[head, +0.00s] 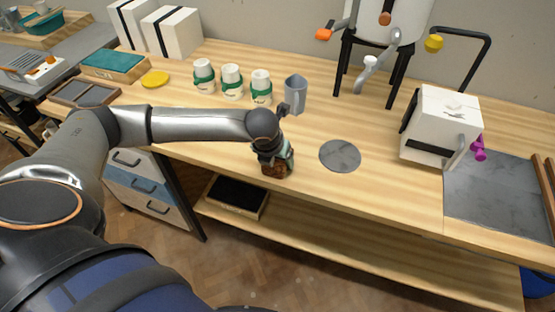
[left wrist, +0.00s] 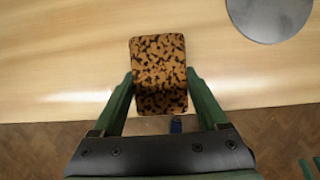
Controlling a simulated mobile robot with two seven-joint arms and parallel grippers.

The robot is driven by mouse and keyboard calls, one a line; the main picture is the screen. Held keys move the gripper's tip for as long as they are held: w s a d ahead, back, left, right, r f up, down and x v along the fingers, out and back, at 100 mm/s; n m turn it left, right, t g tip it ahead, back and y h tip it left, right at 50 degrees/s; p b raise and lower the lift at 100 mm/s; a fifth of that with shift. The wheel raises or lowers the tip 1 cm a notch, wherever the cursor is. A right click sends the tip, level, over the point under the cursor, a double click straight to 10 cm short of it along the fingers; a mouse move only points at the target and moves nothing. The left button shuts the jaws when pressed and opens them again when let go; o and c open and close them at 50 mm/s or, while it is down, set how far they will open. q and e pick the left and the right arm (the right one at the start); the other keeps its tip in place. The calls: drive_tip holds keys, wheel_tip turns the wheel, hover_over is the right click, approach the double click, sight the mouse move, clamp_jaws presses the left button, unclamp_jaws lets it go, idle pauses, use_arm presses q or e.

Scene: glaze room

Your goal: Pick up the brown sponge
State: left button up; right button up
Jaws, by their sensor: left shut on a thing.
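The brown sponge (left wrist: 158,62) is a speckled brown block with dark spots. In the left wrist view it sits between the two green fingers of my left gripper (left wrist: 160,92), which is shut on it. In the head view the sponge (head: 277,170) shows under my left gripper (head: 275,160) at the front edge of the wooden table. I cannot tell whether the sponge touches the tabletop.
A round grey disc (head: 340,155) lies right of the sponge. A grey mug (head: 295,92) and three white-and-green jars (head: 232,80) stand behind. A white box-shaped device (head: 440,125) and a grey slab (head: 492,200) are at the right. A lower shelf holds a black tray (head: 238,197).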

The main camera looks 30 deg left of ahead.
use_arm(q)
drive_tip(key=shift+r, duration=0.15)
drive_tip(key=shift+r, duration=0.25)
wheel_tip(320, 180, up, 2)
drive_tip(key=shift+r, duration=0.1)
drive_tip(key=s+d+r+b, duration=0.1)
drive_tip(key=s+d+r, duration=0.6)
drive_tip(key=d+r, duration=0.3)
drive_tip(key=shift+d+b, duration=0.35)
drive_tip(key=shift+d, duration=0.7)
drive_tip(key=shift+s, duration=0.1)
drive_tip(key=o, duration=0.8)
drive_tip(key=shift+c, duration=0.2)
drive_tip(key=c, duration=0.6)
